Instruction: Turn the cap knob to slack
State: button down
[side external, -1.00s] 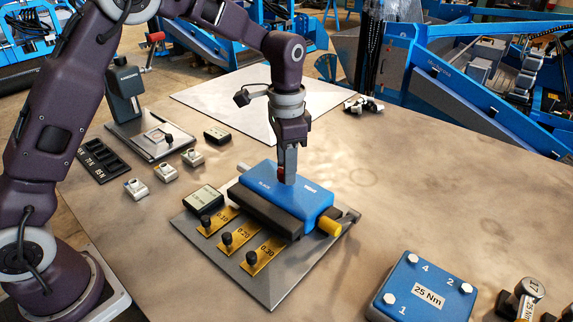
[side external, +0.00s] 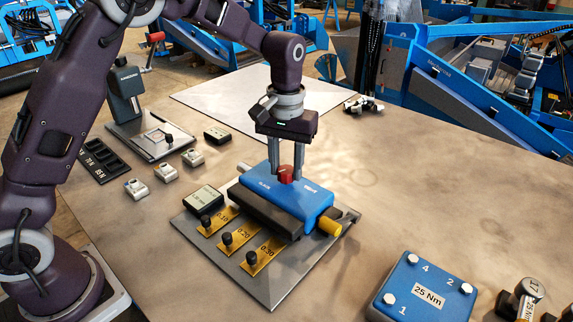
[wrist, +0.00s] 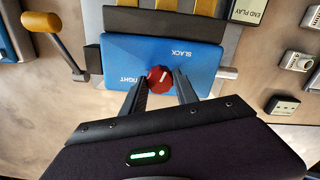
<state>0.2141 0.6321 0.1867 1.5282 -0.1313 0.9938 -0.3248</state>
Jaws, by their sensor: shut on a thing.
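The red cap knob (side external: 286,174) stands on top of the blue block (side external: 312,200). In the wrist view the knob (wrist: 160,79) is round with a short white pointer mark. The block (wrist: 120,52) carries the word SLACK at the upper right of the knob and TIGHT to its left. My gripper (side external: 285,177) points straight down over the block and is shut on the knob, one finger on each side. The fingers also show in the wrist view (wrist: 160,88). Their exact contact with the knob is hard to see there.
A yellow-ended handle (side external: 328,227) sticks out of the block's right side. A blue 25 Nm box (side external: 425,290) stands at front right.

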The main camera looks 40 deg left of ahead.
jog(key=shift+n, duration=1.5)
jog(key=c, duration=0.9)
grip_release()
jog(key=shift+c, duration=0.2)
jog(key=shift+r, duration=0.1)
